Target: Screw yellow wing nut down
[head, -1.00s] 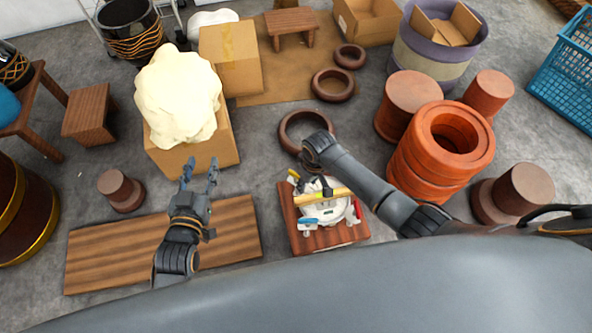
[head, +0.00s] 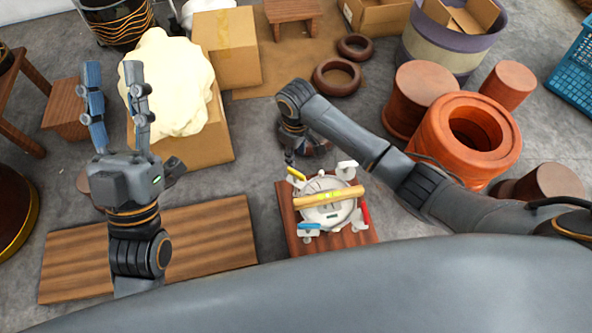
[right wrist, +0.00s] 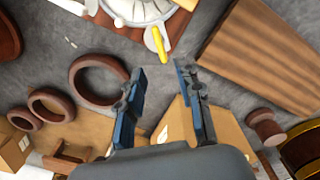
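The yellow wing nut (head: 297,174) sits at the back-left edge of a round white drum fixture (head: 328,214) on a small wooden board. In the right wrist view the yellow wing nut (right wrist: 160,45) lies just beyond the fingertips, roughly in line with the gap between them. My right gripper (head: 290,158) is pointed down just behind the wing nut; in its wrist view (right wrist: 161,68) its fingers are apart with nothing between them. My left gripper (head: 113,78) is raised at the left, fingers apart and empty.
A yellow bar (head: 328,196) lies across the fixture. A blue wing nut (head: 309,232) and a red one (head: 365,214) sit at its front and right. Orange rings (head: 440,150) stand at right; a plank (head: 215,235) lies at left. A brown ring (right wrist: 98,80) lies behind the fixture.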

